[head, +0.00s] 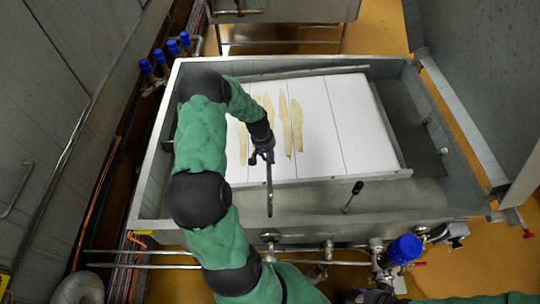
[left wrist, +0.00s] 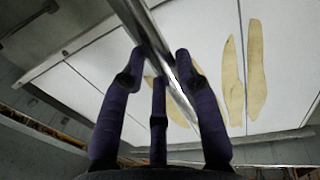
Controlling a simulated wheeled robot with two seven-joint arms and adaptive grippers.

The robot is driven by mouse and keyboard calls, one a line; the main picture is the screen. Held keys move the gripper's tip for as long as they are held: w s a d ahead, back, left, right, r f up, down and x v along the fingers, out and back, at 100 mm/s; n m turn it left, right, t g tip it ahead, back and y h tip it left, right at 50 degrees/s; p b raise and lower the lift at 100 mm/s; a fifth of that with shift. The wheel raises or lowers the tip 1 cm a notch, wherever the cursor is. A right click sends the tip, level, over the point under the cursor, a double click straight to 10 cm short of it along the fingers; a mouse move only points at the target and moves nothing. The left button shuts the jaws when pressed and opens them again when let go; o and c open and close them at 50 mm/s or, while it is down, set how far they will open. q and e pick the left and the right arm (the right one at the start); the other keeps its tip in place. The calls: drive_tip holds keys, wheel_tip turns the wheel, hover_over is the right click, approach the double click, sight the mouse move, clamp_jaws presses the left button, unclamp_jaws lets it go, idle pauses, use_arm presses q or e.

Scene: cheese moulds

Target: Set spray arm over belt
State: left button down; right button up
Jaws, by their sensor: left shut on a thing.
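The belt (head: 345,118) is a wide white surface in panels inside a grey metal trough. The spray arm (head: 269,190) is a thin metal tube. In the head view it points down the picture from my left gripper (head: 264,158), over the belt's near edge. In the left wrist view the tube (left wrist: 137,22) runs between the purple-black fingers of my left gripper (left wrist: 160,75), which is shut on it. The belt (left wrist: 285,60) lies behind it. Contact between tube and belt cannot be told.
Several pale yellow strips (head: 297,125) lie on the belt. A black-knobbed lever (head: 352,197) stands at the trough's near side. Pipes and a blue-capped valve (head: 404,249) are in front. Blue-topped fittings (head: 172,47) stand at the back left. The belt's right part is clear.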

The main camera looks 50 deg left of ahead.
use_arm(q)
drive_tip(key=shift+s+a, duration=0.1)
drive_tip(key=c, duration=1)
unclamp_jaws()
drive_tip(key=shift+o, duration=0.5)
wheel_tip(320, 180, up, 12)
drive_tip(key=s+a, duration=0.1)
drive_tip(key=s, duration=0.1)
drive_tip(key=shift+a+f, duration=0.15)
drive_tip(key=shift+a, duration=0.15)
drive_tip(key=shift+f, duration=0.1)
